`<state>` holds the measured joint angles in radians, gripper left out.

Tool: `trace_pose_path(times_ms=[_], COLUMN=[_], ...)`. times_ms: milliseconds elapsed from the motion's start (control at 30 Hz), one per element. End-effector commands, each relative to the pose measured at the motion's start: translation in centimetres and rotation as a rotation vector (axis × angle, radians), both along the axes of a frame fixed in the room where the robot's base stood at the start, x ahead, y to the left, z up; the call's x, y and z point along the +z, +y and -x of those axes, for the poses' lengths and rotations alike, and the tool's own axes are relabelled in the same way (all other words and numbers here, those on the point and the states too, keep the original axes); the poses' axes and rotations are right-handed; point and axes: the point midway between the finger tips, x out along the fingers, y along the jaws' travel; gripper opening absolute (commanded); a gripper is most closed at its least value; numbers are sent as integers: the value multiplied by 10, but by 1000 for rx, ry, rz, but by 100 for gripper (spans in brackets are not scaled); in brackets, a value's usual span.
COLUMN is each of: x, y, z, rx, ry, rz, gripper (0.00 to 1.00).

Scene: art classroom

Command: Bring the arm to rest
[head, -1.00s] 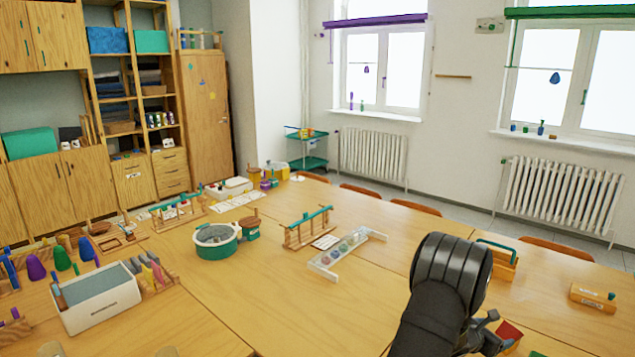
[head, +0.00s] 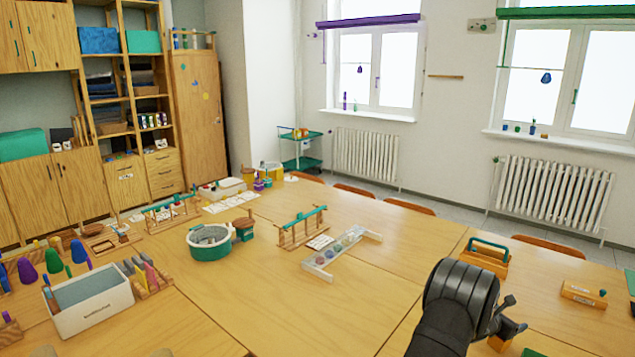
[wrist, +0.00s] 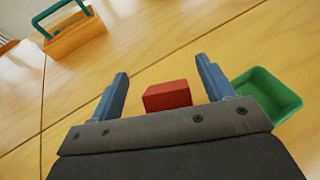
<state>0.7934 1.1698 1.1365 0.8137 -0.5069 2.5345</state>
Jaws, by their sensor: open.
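My gripper (wrist: 168,82) is open in the wrist view, with its two blue-grey fingers spread apart and nothing held between them. A red block (wrist: 167,96) lies on the table beyond the gripper and shows in the gap between the fingers. A green tray (wrist: 268,92) sits to its right, partly hidden by the gripper's body. In the head view, my arm reaches in at the lower right and the fingertips are not clear. The red block cannot be made out there.
A wooden carrier with a green handle (head: 484,260) stands beyond my arm; it also shows in the wrist view (wrist: 75,36). A small wooden box (head: 583,295) is at the right. A clear rack (head: 340,255) and a teal tub (head: 212,247) stand left. Bare tabletop (head: 310,310) lies between.

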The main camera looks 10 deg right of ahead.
Motion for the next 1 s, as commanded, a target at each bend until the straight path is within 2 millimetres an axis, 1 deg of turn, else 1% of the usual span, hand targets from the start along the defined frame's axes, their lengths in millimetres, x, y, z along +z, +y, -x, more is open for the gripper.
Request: trace_pose_path(times_ms=[67,100,200,733,1000], x=[16,18,28,83,138], y=[1,-1,-5,-19,-19], z=[0,10,28,118,116], rx=[-1,-2,-3,-3,-1], ry=[-1,2,2,2,-1], rz=[-2,-3,-2,-1,0], gripper=[74,74,74,74,74])
